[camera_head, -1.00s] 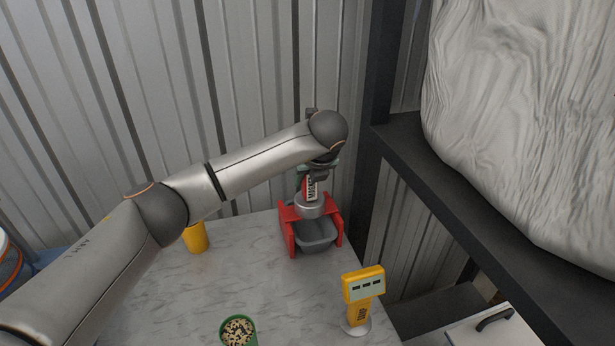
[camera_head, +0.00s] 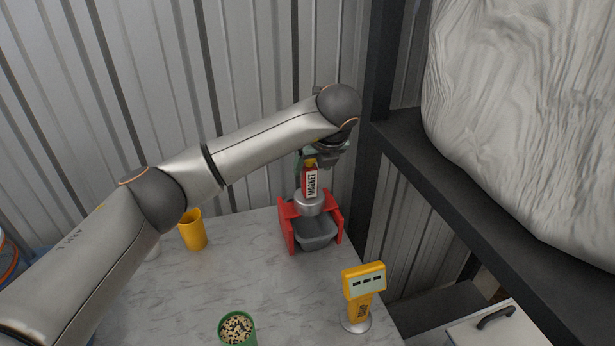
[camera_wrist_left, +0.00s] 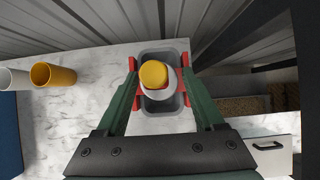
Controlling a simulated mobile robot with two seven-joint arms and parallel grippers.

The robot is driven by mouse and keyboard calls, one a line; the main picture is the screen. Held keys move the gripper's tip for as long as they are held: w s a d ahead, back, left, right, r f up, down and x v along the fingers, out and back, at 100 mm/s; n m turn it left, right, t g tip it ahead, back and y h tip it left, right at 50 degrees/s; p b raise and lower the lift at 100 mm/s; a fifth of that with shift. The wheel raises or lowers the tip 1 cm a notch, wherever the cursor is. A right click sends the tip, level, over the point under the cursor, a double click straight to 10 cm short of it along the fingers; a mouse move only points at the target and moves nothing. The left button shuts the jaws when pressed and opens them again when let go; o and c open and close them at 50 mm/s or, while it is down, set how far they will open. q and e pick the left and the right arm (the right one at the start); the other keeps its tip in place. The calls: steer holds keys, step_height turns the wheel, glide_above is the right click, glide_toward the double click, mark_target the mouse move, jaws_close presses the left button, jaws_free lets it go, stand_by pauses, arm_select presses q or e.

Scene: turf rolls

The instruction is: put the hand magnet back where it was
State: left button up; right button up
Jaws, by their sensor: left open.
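The hand magnet (camera_head: 311,184) is red with a white MAGNET label, a yellow top and a round metal base. It stands upright at the red holder (camera_head: 288,228), between its side walls and over the back part of the grey bin (camera_head: 318,236). What bears its base is hidden. My left gripper (camera_head: 317,160) is open just above the magnet's top. In the left wrist view, the magnet's yellow top (camera_wrist_left: 154,74) lies between the spread green fingers of the gripper (camera_wrist_left: 160,76), with gaps on both sides. My right gripper is not in view.
A yellow cup (camera_head: 193,231) stands left on the marble table (camera_head: 265,280). A green cup with speckled contents (camera_head: 237,329) and a yellow device with a display (camera_head: 362,292) stand nearer. A dark shelf (camera_head: 470,195) with a large pale bundle (camera_head: 530,120) is at right.

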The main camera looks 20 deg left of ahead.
arm_select(q)
steer(key=v, duration=0.7)
steer(key=shift+b, duration=0.4)
